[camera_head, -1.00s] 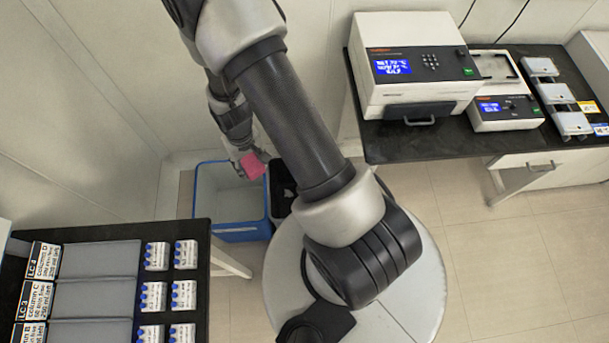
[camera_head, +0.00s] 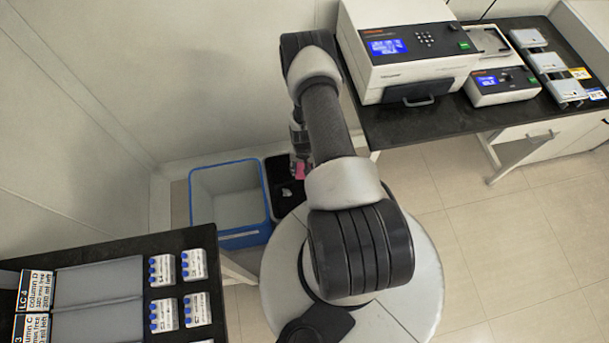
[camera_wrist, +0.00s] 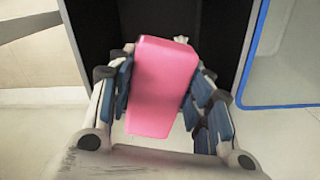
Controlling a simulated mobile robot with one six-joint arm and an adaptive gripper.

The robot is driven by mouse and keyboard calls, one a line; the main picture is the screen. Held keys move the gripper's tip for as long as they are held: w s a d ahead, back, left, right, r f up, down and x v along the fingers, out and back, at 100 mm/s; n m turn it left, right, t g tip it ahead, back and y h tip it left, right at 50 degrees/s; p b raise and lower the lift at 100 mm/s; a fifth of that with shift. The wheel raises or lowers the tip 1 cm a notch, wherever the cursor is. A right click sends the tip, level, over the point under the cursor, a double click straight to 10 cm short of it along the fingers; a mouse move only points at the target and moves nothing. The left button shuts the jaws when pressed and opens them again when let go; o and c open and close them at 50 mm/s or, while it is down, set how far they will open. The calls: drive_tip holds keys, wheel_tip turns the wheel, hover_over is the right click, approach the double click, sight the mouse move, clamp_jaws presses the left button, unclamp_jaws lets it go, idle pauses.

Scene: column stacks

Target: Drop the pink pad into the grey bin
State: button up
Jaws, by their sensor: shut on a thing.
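My gripper (camera_head: 300,160) is shut on the pink pad (camera_head: 302,172). In the wrist view the pad (camera_wrist: 165,85) stands between both fingers, pink and block-shaped. The pad is over or just in front of the dark, nearly black bin (camera_head: 272,178); its exact height above the bin cannot be told. That bin (camera_wrist: 92,30) opens behind the pad in the wrist view. Beside it on the left in the head view is a blue-rimmed bin (camera_head: 266,200) with a pale grey inside. A small pale item lies in the dark bin; my arm hides part of that bin.
A black-topped bench (camera_head: 420,128) with lab instruments (camera_head: 405,50) stands at right. A dark table (camera_head: 110,250) with trays and several blue-capped bottle packs (camera_head: 163,270) is at lower left. A wall is close behind the bins. Floor at right is clear.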

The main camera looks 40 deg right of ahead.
wheel_tip(320, 180, down, 5)
drive_tip(key=b, duration=0.3)
drive_tip(key=o, duration=1.1)
wheel_tip(320, 180, up, 12)
drive_tip(key=shift+w, duration=0.1)
idle(0.5)
